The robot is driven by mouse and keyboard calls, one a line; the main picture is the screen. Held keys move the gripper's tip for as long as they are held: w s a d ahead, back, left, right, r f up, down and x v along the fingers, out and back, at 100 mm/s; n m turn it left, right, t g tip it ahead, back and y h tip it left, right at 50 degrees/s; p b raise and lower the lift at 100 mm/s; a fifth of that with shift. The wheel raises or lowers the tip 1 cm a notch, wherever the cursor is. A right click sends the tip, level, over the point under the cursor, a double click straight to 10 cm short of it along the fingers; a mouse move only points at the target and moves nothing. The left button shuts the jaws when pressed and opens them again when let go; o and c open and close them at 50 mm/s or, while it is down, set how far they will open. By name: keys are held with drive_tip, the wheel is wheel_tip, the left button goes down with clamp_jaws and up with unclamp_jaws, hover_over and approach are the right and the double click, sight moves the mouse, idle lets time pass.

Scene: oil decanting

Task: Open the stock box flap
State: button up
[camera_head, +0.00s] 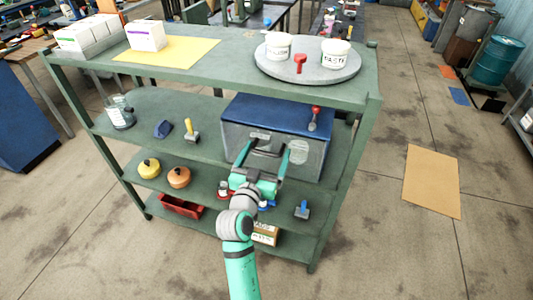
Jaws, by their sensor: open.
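The stock box (231,133), as I take it, is a grey box with a dark blue top (272,110) on the middle shelf. Its grey front faces me, and a light handle-like part (260,135) shows at the front's upper middle. I see no gap that shows a raised flap. My gripper (268,149) is open in front of this face, its two teal fingers pointing at the box on either side of the handle area. Whether the fingers touch the box cannot be told. The gripper and wrist hide the lower middle of the front.
The green shelf unit (215,86) has a top board close above the box. A round grey tray (280,72) with two white tubs stands on it.

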drive_tip(key=shift+c, duration=0.6)
drive_tip(key=c, duration=1.1)
drive_tip(key=shift+d, duration=0.1)
drive_tip(key=shift+c, duration=0.2)
drive_tip(key=shift+s+f, duration=0.1)
drive_tip(key=shift+s, duration=0.05)
